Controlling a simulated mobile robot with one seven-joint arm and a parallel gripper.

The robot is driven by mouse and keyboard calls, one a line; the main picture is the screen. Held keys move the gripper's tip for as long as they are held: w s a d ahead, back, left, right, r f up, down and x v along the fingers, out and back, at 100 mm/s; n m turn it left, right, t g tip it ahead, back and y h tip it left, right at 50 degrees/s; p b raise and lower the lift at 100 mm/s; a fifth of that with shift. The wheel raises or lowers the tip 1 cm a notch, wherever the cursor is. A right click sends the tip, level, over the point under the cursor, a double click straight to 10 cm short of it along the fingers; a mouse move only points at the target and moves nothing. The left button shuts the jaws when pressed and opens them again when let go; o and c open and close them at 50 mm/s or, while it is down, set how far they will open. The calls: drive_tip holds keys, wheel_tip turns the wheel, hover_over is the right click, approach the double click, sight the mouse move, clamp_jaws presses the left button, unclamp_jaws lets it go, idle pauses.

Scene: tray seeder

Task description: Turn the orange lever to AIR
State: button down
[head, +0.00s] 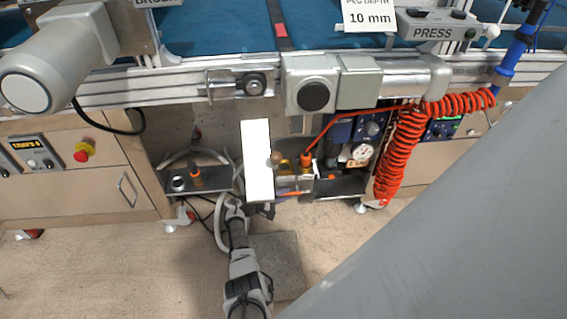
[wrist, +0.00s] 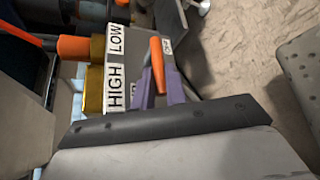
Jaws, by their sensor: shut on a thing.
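The orange lever (wrist: 157,65) shows in the wrist view, standing out in front of a grey plate with white labels. My gripper (wrist: 161,84) has its two purple fingers on either side of the lever's lower part and is shut on it. The LOW label (wrist: 117,40) and the HIGH label (wrist: 115,88) are left of the lever. A small white label (wrist: 167,46) sits just right of the lever's tip; its text is too small to read. I cannot make out the AIR mark. In the head view the lever and fingertips are hard to make out beside a bright white panel (head: 257,160).
Brass and orange fittings (wrist: 75,48) lie left of the plate in the wrist view. In the head view, a coiled red hose (head: 400,150) hangs right of the valve area, near a round gauge (head: 361,152). A metal rail (head: 180,88) runs above. Bare floor (head: 130,270) lies below.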

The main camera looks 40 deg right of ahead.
drive_tip(key=c, duration=1.7)
unclamp_jaws()
drive_tip(key=p+v, duration=0.3)
drive_tip(key=v, duration=1.1)
